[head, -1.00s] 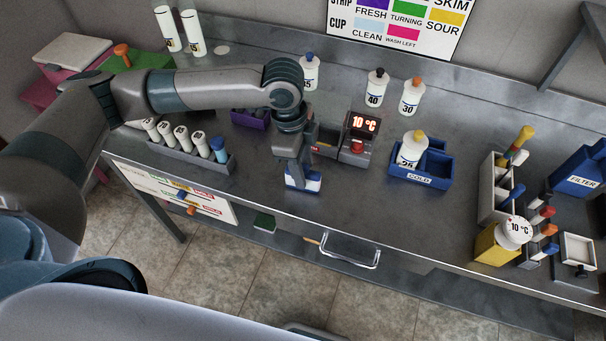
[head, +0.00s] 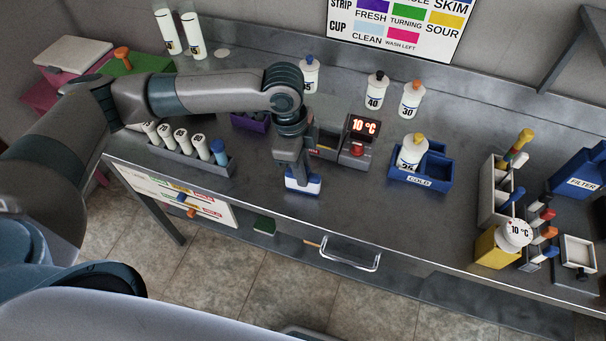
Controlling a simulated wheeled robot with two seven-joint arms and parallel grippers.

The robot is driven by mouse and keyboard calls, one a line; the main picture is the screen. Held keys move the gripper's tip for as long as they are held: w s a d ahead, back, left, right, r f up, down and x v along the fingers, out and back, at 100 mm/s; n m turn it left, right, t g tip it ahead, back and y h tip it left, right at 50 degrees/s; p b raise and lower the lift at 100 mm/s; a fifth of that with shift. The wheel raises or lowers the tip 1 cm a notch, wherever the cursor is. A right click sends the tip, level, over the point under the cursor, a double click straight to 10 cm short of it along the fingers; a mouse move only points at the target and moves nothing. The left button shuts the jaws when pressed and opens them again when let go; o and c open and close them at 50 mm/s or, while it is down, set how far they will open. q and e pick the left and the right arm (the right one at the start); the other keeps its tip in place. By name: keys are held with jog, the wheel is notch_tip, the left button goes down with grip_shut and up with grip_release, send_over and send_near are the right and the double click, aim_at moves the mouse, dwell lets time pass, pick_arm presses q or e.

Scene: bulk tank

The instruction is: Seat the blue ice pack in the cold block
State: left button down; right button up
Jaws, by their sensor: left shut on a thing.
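My left gripper (head: 300,174) points down over the front part of the bench and is shut on the blue ice pack (head: 303,188). The pack is a small blue block with a white part, partly hidden by the fingers. I cannot tell if it touches the bench. The cold block (head: 421,182), a blue box marked COLD, stands to the right of the gripper. A white bottle with a yellow cap (head: 411,153) stands in its left side; an open space shows beside the bottle. My right gripper is not in view.
A grey rack (head: 190,156) of white tubes lies to the left. Bottles stand at the back. A yellow block and tool holder (head: 497,243) are at right. The front bench between gripper and cold block is clear.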

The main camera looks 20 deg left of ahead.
pick_arm(q)
jog(key=shift+r, duration=0.15)
jog(key=shift+r+b, duration=0.35)
jog(key=shift+r, duration=0.25)
notch_tip(320, 180, up, 2)
jog(key=shift+r+b, duration=0.2)
jog(key=shift+b, duration=0.3)
jog(key=w+d+r+b, duration=0.2)
jog(key=d+r, duration=0.5)
jog(key=d, duration=0.4)
jog(key=shift+d+b, duration=0.25)
jog(key=shift+b, duration=0.3)
